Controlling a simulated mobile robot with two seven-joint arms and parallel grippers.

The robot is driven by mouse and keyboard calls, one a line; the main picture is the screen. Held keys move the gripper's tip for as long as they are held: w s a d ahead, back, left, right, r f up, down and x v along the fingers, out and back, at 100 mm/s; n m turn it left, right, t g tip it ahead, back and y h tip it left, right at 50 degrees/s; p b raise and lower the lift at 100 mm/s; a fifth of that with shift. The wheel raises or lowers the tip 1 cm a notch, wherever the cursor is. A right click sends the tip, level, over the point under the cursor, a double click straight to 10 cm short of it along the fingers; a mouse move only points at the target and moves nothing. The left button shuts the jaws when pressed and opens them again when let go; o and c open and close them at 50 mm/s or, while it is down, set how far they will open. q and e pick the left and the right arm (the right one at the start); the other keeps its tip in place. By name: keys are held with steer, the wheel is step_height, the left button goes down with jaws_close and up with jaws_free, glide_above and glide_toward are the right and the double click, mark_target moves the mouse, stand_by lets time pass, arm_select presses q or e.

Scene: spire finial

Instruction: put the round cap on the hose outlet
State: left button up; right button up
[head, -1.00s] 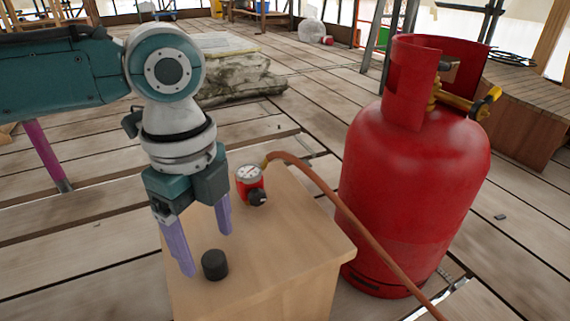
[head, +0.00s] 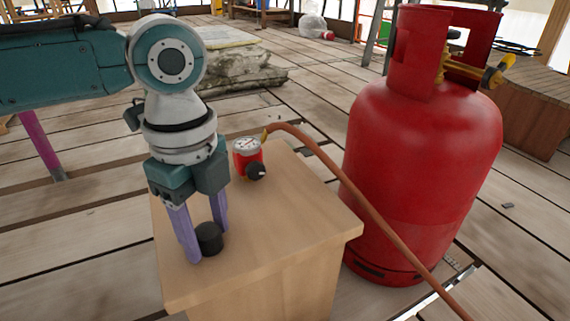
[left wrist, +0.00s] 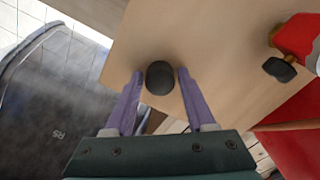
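The round cap is a short black cylinder (head: 209,237) standing on the top of a wooden box. My left gripper (head: 206,246) points down over it, with one purple finger on each side. In the left wrist view the cap (left wrist: 160,78) sits between the fingertips (left wrist: 160,76), with small gaps showing, so the gripper looks open around it. A red regulator (head: 248,157) with a white dial stands farther back on the box, with a black round part on its front. An orange-brown hose (head: 340,188) leaves it. I cannot tell which part is the outlet. My right gripper is not in view.
The wooden box (head: 290,235) has clear top to the right of the cap. A large red gas cylinder (head: 425,170) stands right of the box, with the hose running in front of it. Stone-like slabs (head: 235,70) lie on the plank floor behind.

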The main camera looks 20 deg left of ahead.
mark_target(206, 228)
arm_select(q)
jaws_close()
steer(key=shift+r, duration=0.1)
step_height(206, 228, up, 20)
steer(key=p, duration=1.4)
